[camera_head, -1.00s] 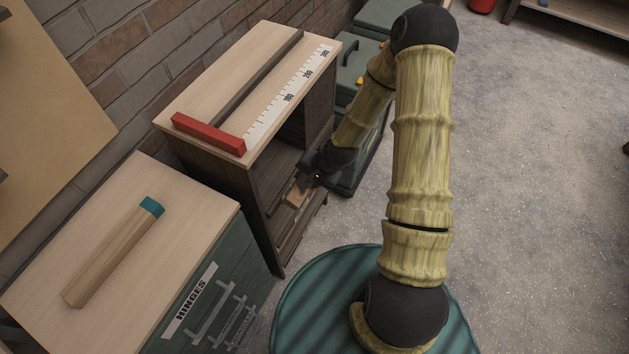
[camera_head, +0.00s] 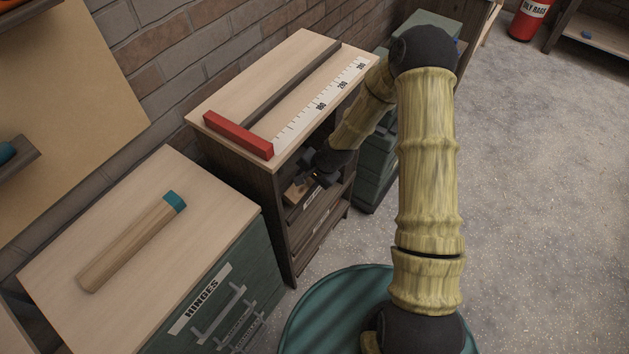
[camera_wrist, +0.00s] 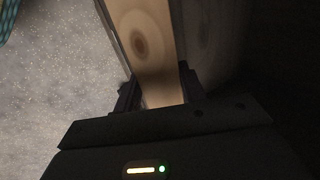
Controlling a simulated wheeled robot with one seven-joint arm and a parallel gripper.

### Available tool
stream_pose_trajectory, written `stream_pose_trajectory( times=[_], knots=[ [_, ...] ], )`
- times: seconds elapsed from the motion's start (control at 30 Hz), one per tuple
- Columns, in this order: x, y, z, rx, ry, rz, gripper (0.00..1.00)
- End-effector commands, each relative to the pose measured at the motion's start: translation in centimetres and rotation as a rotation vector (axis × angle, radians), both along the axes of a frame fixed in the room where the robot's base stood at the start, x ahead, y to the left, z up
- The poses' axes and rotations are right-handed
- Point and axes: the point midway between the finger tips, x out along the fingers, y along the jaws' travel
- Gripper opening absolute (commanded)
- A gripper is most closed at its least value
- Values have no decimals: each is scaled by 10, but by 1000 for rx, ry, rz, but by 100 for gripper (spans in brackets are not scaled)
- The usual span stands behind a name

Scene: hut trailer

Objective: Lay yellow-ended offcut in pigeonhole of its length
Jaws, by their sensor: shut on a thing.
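My gripper (camera_head: 318,174) is at the open front of the dark pigeonhole cabinet (camera_head: 276,210), below its pale top. In the wrist view my gripper (camera_wrist: 158,92) is shut on a pale wooden offcut (camera_wrist: 145,40) with a round knot, held between both fingers. The held offcut (camera_head: 294,192) shows only in small part in the head view, at the upper opening. No yellow end is visible on it. Label strips (camera_head: 313,198) sit on the shelf fronts, too small to read. The arm hides part of the openings, so how far the offcut is inside cannot be told.
The cabinet top carries a ruler (camera_head: 320,104) and a red stop block (camera_head: 238,133). A teal-ended offcut (camera_head: 130,243) lies on the green drawer unit (camera_head: 225,300) labelled HINGES at left. Green cases (camera_head: 376,165) stand beyond the cabinet. Open floor (camera_head: 540,200) lies at right.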

Motion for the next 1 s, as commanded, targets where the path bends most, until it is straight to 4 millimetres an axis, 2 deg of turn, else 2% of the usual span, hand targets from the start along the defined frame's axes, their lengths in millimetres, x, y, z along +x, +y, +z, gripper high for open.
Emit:
stream_pose_trajectory(
  times=[0.27,0.5,0.83,0.87,1.0],
  knots=[
    [14,18,-3,0,-2,0,16],
    [14,18,-18,1,-1,0,16],
    [14,18,-19,1,-1,0,16],
    [14,18,-19,1,-1,0,43],
    [14,17,-19,-1,1,-1,66]
  ],
)
